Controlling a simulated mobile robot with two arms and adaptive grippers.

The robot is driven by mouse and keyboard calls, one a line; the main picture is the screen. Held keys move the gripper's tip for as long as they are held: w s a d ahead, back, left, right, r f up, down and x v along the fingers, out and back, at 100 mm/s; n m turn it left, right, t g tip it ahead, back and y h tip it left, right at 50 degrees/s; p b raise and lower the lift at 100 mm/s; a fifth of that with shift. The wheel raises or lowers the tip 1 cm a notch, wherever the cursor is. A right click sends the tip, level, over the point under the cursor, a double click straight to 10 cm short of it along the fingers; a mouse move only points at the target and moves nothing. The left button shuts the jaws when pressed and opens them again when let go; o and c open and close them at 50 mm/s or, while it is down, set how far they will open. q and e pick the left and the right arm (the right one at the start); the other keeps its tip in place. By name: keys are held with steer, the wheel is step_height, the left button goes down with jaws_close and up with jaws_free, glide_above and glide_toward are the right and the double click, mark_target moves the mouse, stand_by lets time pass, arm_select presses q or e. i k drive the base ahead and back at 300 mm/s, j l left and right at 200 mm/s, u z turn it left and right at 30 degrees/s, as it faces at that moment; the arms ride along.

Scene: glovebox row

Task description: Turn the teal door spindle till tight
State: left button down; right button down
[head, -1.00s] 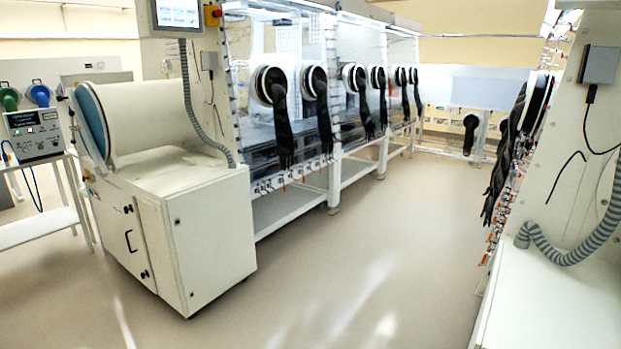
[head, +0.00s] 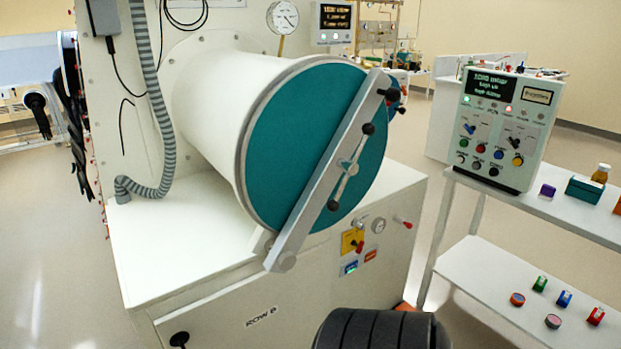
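The teal door (head: 290,130) is a round disc closing the front end of a white horizontal cylinder (head: 215,110). It looks closed against the rim. A grey clamp bar (head: 310,210) crosses the door on a slant, from upper right to lower left. The spindle (head: 347,167) is at the middle of the bar, with a thin metal cross handle. Black knobs show at the handle's upper and lower ends. How tight it is cannot be told. Neither of my grippers is in view, and nothing is seen touching the spindle.
The cylinder rests on a white cabinet (head: 190,250) marked ROW B, with a yellow switch plate (head: 353,242) on its front. A grey hose (head: 160,110) hangs at left. At right a control box (head: 495,128) stands on a white shelf unit (head: 560,215).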

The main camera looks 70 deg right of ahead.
mark_target(349, 168)
steer(key=z, duration=2.45)
